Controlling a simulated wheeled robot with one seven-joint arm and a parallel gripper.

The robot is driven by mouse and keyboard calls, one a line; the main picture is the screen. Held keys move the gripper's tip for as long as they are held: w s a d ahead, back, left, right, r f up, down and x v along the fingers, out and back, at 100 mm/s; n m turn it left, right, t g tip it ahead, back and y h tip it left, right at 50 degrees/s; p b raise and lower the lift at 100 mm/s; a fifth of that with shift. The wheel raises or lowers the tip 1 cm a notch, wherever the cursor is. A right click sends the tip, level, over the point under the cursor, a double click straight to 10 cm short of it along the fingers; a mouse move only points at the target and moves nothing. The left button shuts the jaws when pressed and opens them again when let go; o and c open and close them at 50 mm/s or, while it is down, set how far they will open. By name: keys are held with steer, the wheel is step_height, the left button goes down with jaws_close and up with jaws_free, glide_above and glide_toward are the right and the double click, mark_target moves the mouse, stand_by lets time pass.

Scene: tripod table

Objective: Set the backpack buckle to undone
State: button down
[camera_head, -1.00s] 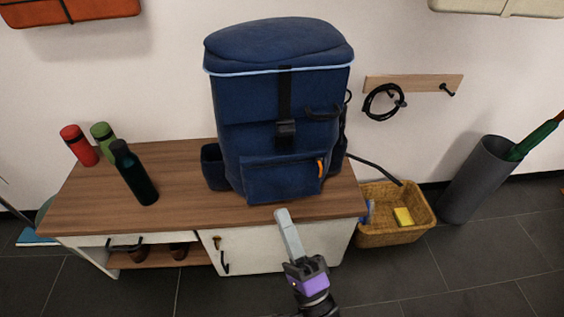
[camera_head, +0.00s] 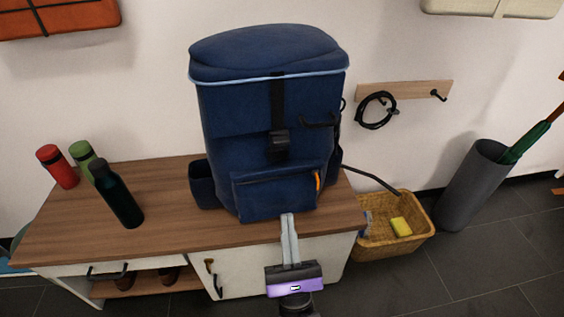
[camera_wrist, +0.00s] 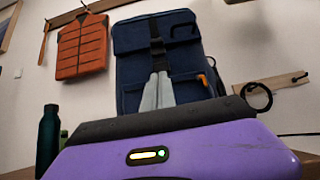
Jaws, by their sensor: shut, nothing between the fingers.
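The blue backpack (camera_head: 235,112) stands upright on the wooden bench top. Its black buckle (camera_head: 279,146) sits on the vertical front strap, above the front pocket; I cannot tell from here whether it is fastened. The buckle also shows in the wrist view (camera_wrist: 157,46), just above my fingertips. My gripper (camera_head: 287,216) is shut and empty, its pale fingers together and pointing at the backpack. In the head view it is in front of the bench edge, below the pocket and the buckle. In the wrist view the fingers (camera_wrist: 157,76) cover part of the pocket.
The bench (camera_head: 150,228) holds a dark bottle (camera_head: 116,196), a red bottle (camera_head: 57,168) and a green bottle (camera_head: 83,153) at left. A wicker basket (camera_head: 385,243) and grey umbrella stand (camera_head: 472,188) are at right. A hook rail (camera_head: 405,90) with a black coil is on the wall.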

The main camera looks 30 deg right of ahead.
mark_target(281, 142)
steer(key=x, duration=1)
steer(key=shift+w+r+b, duration=0.1)
steer(key=shift+r+b, duration=0.1)
steer(key=shift+b, duration=0.1)
step_height(281, 142, up, 2)
steer(key=shift+r, duration=0.85)
step_height(281, 142, up, 3)
steer(key=shift+f+p, duration=0.1)
steer(key=shift+p, duration=0.3)
